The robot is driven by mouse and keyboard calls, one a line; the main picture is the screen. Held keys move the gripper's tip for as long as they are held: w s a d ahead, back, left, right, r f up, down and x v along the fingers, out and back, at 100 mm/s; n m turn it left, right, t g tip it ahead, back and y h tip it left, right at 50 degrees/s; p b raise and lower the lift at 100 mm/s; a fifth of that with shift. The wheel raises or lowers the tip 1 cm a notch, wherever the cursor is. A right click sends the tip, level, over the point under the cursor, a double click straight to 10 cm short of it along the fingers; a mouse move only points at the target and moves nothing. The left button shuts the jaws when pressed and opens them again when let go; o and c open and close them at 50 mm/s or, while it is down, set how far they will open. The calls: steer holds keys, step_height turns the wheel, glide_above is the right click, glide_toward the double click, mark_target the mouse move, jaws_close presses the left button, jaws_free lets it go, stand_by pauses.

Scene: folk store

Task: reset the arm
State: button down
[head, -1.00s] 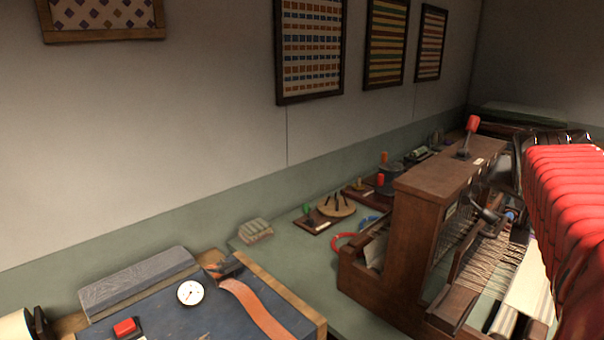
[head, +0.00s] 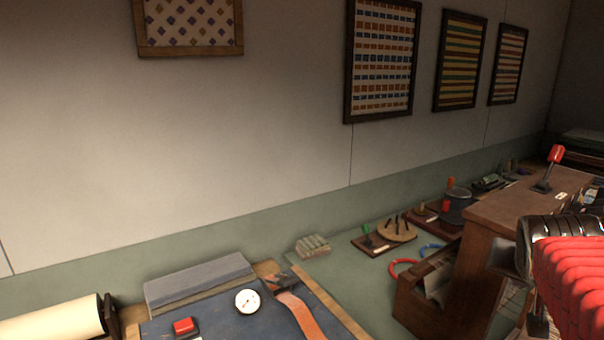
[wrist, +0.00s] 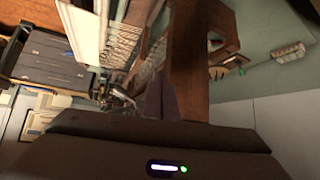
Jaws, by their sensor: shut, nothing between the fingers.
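My gripper (wrist: 165,85) shows in the wrist view as a dark narrow shape above the dark wrist housing, its fingers together and empty. It points toward the brown wooden loom (wrist: 187,60), with no clear contact visible. In the head view my red ribbed arm (head: 575,275) is at the lower right edge, in front of the loom (head: 500,205); the gripper itself is not visible there.
A blue-topped bench (head: 225,318) at the lower left holds a dial gauge (head: 247,301), a red button (head: 184,326) and an orange strap (head: 301,316). Small tools and a red ring (head: 403,268) lie on the green counter. Framed textiles (head: 383,60) hang on the wall.

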steer(key=s+a+f+n+y, duration=0.2)
steer(key=s+a+f, duration=0.1)
steer(key=a, duration=0.6)
steer(key=s+a+f+n+g+y, duration=0.1)
steer(key=s+a+f+n+y, duration=0.1)
steer(key=a, duration=0.7)
steer(key=s+a+f+n+y, duration=0.2)
steer(key=s+a+f+n, duration=0.2)
steer(key=a, duration=0.5)
steer(key=shift+s+a+f, duration=0.25)
steer(key=shift+s+f, duration=0.4)
steer(key=shift+f, duration=0.2)
